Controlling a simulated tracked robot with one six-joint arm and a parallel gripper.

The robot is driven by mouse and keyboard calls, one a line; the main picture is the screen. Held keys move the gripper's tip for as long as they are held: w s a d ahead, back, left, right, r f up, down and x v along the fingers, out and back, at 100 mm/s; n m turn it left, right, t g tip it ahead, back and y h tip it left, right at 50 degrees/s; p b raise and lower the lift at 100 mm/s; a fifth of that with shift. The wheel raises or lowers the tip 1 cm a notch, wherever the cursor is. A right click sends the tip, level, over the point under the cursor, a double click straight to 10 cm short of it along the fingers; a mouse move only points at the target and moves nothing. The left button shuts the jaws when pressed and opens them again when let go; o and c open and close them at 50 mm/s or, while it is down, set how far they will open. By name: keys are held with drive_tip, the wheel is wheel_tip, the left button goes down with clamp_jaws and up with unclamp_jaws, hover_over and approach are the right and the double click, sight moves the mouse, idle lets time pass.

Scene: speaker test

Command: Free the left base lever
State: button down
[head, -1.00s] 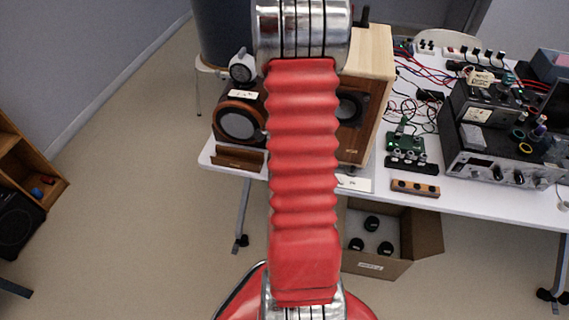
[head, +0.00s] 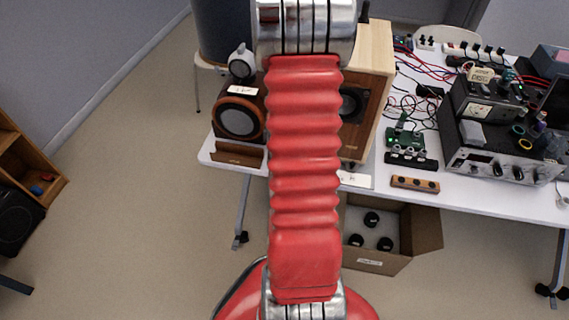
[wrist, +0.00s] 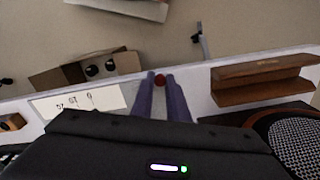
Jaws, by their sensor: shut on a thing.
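In the wrist view the two purple fingers of my gripper (wrist: 161,92) stand close together at the white table's front edge. They are shut on a small round red knob (wrist: 160,79), which shows between their tips. The red knob looks like a lever's end, but most of what it belongs to is hidden by my gripper. In the head view my red ribbed arm hides the gripper and part of the wooden speaker (head: 378,80), whose right side and front edge show. The speaker's base and any other lever are not clearly visible.
A smaller speaker with an orange ring (head: 239,118) stands left of my arm, behind a brown wooden holder (head: 237,153). A white label card (wrist: 85,101) lies by the table edge. Electronics (head: 500,150) crowd the right. A cardboard box (head: 415,238) sits below on open floor.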

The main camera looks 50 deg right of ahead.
drive_tip(key=shift+s+a+n, duration=0.15)
drive_tip(key=shift+s+n, duration=0.3)
drive_tip(key=shift+n, duration=0.75)
drive_tip(key=shift+s+a+n, duration=0.1)
drive_tip(key=shift+s+n, duration=0.4)
drive_tip(key=shift+n, duration=0.7)
drive_tip(key=shift+s+a+n, duration=0.15)
drive_tip(key=shift+s+n, duration=0.3)
drive_tip(key=shift+n, duration=0.75)
drive_tip(key=c, duration=1.7)
unclamp_jaws()
drive_tip(key=shift+r, duration=0.1)
wheel_tip(320, 180, up, 14)
drive_tip(key=shift+f, duration=0.2)
